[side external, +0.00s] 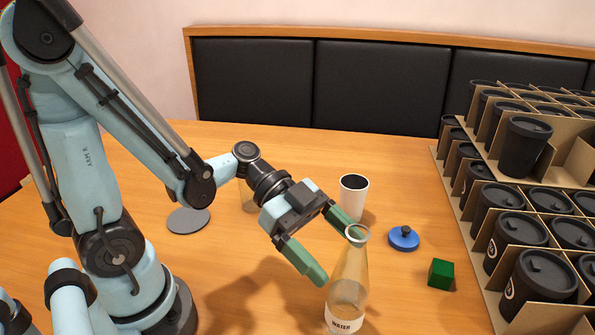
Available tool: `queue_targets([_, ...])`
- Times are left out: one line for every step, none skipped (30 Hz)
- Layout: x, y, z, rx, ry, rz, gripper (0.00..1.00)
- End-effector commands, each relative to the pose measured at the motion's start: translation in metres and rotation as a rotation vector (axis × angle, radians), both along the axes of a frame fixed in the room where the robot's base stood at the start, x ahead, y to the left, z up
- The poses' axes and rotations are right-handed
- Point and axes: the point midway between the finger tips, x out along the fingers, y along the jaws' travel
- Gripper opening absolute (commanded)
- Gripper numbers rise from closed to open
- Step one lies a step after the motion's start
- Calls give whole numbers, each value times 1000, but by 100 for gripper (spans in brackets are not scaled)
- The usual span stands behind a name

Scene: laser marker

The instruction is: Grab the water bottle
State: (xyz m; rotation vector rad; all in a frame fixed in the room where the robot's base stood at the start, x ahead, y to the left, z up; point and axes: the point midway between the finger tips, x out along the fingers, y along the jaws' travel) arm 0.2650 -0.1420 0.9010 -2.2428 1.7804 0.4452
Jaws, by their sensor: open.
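The water bottle (348,285) is clear glass with a "WATER" label low on its body. It stands upright on the wooden table near the front, and its base is cut off by the lower picture edge. My gripper (335,252) is open, with two green fingers. One finger reaches behind the bottle's neck and the other is to the left of the bottle's upper part. The bottle's neck shows between or just in front of the fingertips; I cannot tell whether either finger touches it.
A white cup (353,196) stands behind the gripper. A blue lid-like disc (403,238) and a green cube (440,273) lie to the right. Cardboard crates (475,259) with several black cups fill the right side. A grey disc (188,220) lies at left. A clear glass (248,197) is partly hidden behind my arm.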

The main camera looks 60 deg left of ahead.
Motion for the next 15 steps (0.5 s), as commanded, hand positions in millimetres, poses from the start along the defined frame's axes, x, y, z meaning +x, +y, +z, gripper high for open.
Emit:
queue_targets([0,-5,-3,0,1,-5,88])
queue_targets([1,-8,-5,0,1,-5,88])
queue_targets([1,-12,-8,0,1,-5,88])
queue_targets([2,-15,-10,0,0,-5,88])
queue_targets([2,-17,-12,0,0,-4,88])
queue_targets([3,-21,-14,0,0,-5,88])
queue_targets([4,-24,-15,0,0,-5,88])
queue_targets([5,-27,-16,0,1,-5,88])
queue_targets([5,-31,-18,0,1,-5,88])
queue_targets([6,-33,-19,0,1,-4,88])
queue_targets([6,-34,-19,0,1,-4,88])
queue_targets([7,-36,-20,0,0,-3,88])
queue_targets([7,-37,-21,0,0,-2,88])
queue_targets([7,-38,-21,0,0,-1,88])
queue_targets([7,-38,-21,0,0,0,88])
